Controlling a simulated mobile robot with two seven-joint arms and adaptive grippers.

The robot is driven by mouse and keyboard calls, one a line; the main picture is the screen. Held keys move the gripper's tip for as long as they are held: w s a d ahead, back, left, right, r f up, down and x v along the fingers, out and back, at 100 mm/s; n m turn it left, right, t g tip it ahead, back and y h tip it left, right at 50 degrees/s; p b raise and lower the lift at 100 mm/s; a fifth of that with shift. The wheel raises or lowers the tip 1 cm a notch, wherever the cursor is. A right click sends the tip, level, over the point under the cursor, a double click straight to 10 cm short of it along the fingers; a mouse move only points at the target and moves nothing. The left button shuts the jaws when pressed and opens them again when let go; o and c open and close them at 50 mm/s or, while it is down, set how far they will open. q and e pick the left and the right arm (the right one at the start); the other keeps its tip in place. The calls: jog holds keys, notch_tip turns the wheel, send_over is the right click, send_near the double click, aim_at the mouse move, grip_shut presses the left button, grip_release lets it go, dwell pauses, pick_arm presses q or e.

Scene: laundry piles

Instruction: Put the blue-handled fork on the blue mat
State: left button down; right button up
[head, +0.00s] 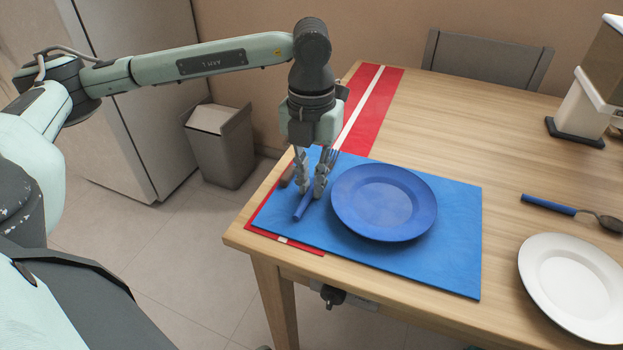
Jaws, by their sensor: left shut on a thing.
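The blue-handled fork (303,208) is at the left part of the blue mat (455,255), left of the blue plate. Its handle points toward the front and its tines toward the back. My left gripper (309,193) points down and is shut on the fork, with its fingers hiding the middle of it. The fork is at or just above the mat; I cannot tell if it touches. My right gripper is not in view.
A blue plate (384,202) sits on the mat. A red runner with a white stripe (385,95) runs under it. A white plate (575,285) and a blue-handled spoon (549,205) lie at the right. A chair (485,60) and a dispenser (590,95) stand at the back.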

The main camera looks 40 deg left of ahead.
aim_at(312, 188)
pick_arm(q)
jog(key=c, duration=1.8)
grip_release()
jog(key=shift+c, duration=0.2)
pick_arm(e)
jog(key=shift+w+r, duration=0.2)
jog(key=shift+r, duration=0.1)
